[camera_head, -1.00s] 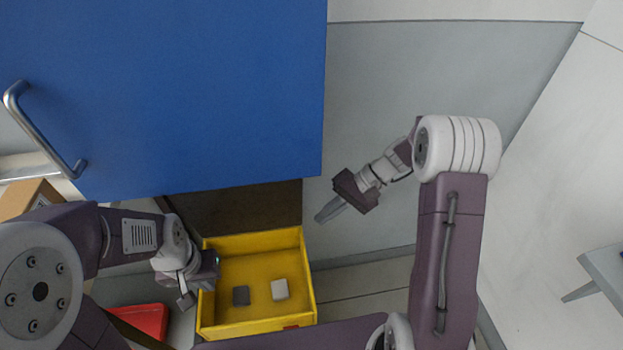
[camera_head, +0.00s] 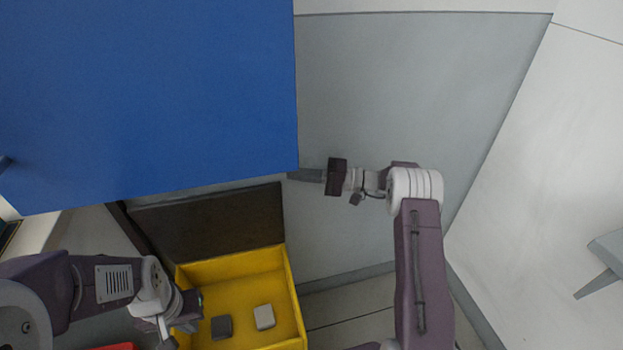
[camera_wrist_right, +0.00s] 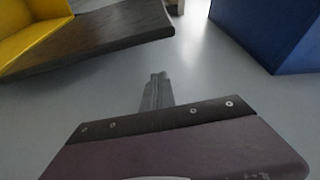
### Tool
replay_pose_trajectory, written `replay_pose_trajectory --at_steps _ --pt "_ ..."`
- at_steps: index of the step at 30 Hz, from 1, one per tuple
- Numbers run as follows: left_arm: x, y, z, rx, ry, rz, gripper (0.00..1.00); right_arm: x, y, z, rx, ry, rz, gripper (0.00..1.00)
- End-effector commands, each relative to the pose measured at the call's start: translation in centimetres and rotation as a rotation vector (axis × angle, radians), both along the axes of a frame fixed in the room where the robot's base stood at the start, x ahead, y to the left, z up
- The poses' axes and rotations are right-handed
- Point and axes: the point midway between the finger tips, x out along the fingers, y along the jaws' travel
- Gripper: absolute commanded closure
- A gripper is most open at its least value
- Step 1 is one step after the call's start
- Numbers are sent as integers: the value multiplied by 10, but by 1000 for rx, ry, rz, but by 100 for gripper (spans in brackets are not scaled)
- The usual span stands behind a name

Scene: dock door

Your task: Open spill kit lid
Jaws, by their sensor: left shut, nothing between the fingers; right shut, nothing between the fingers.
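The spill kit is a yellow box (camera_head: 240,272) low in the head view, with a dark grey and a white block inside. Its dark lid (camera_head: 212,220) stands open along the box's far side. In the right wrist view the lid (camera_wrist_right: 105,38) slants out from the yellow box (camera_wrist_right: 28,42) at the upper left. My right gripper (camera_head: 293,175) is shut and empty, above and to the right of the lid, apart from it in the wrist view (camera_wrist_right: 157,78). My left gripper (camera_head: 172,338) is shut and empty at the box's left side; whether it touches the box is unclear.
A grey wall panel (camera_head: 400,90) is behind my right arm. A red object (camera_head: 115,347) shows at the bottom left.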

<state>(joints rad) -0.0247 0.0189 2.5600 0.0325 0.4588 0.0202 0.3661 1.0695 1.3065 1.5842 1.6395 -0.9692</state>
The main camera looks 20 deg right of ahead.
Motion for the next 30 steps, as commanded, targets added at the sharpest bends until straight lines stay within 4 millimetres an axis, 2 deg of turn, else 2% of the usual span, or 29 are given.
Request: replay_pose_trajectory --at_steps 3,5,9,14,25,30 --pt "0 0 -4 0 0 0 100 8 26 0 -1 0 3 100" --pt "0 0 -5 0 0 0 100 8 34 1 -1 1 2 100" --pt "0 0 -8 0 0 0 100 -14 31 -3 -1 3 -2 100" --pt "0 0 -9 0 0 0 100 -27 31 -5 0 1 -1 100" --pt "0 0 -9 0 0 0 100 -29 31 -5 -1 0 0 100" --pt "0 0 -22 0 0 0 100 -29 31 -12 -1 -33 0 100"
